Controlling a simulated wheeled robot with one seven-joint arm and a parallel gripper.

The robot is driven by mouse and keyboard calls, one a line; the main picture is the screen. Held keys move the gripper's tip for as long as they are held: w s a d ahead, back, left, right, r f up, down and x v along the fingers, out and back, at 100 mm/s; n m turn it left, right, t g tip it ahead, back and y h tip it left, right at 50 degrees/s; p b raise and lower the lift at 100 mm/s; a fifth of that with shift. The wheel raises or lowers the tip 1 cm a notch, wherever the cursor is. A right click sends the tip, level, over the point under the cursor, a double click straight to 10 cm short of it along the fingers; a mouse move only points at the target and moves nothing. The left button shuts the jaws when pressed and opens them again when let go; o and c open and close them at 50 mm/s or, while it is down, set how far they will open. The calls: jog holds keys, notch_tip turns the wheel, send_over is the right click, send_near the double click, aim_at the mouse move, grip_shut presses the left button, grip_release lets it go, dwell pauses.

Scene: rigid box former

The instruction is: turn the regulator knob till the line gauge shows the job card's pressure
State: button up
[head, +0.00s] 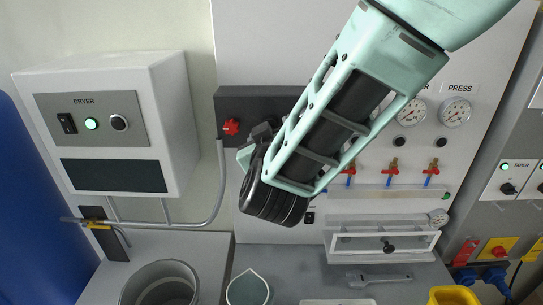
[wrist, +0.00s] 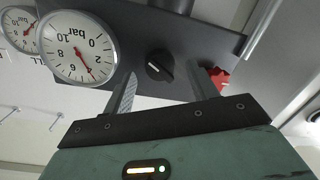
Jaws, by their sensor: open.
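The regulator knob (wrist: 158,65) is black with a pale line, on a dark panel in the wrist view. My gripper (wrist: 161,76) is open, with one finger on each side of the knob in that picture; I cannot tell whether they touch it. A round white gauge (wrist: 77,47), marked in bar and seen upside down, is left of the knob. Its red needle points between the 2 and the 6. In the head view my arm hides the knob and this gauge, and my gripper (head: 256,145) is at the dark panel (head: 262,102). No job card is readable.
A red knob (wrist: 219,78) sits close beyond the right finger; it also shows in the head view (head: 231,127). A second gauge (wrist: 19,29) is at far left. The dryer box (head: 115,120) and its grey pipe (head: 221,180) stand left of my gripper.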

jog(key=s+r+b, duration=0.1)
jog(key=s+b, duration=0.4)
jog(key=s, duration=1.1)
jog(key=shift+b, duration=0.35)
jog(key=shift+d, duration=0.1)
dwell(0.4)
jog(key=s+a+f+n+g+y+b, duration=0.1)
jog(key=s+f+n+g+y+b, duration=0.15)
jog(key=f+g, duration=0.4)
jog(key=s+a+f+n+g+y+b, duration=0.1)
jog(key=s+a+f+g+y+b, duration=0.2)
jog(key=f, duration=0.6)
jog(key=s+d+f+g+h+b, duration=0.1)
jog(key=s+d+f+g+h, duration=0.1)
jog(key=d, duration=0.6)
jog(key=s+d+f+m+g+h+b, duration=0.1)
jog(key=s+d+f+g+h+b, duration=0.1)
jog(key=s+d+f+g, duration=0.3)
jog(key=d+f+h, duration=0.1)
jog(key=d, duration=0.3)
jog(key=shift+s+d+f, duration=0.15)
jog(key=shift+s+d, duration=0.05)
jog(key=shift+s, duration=0.2)
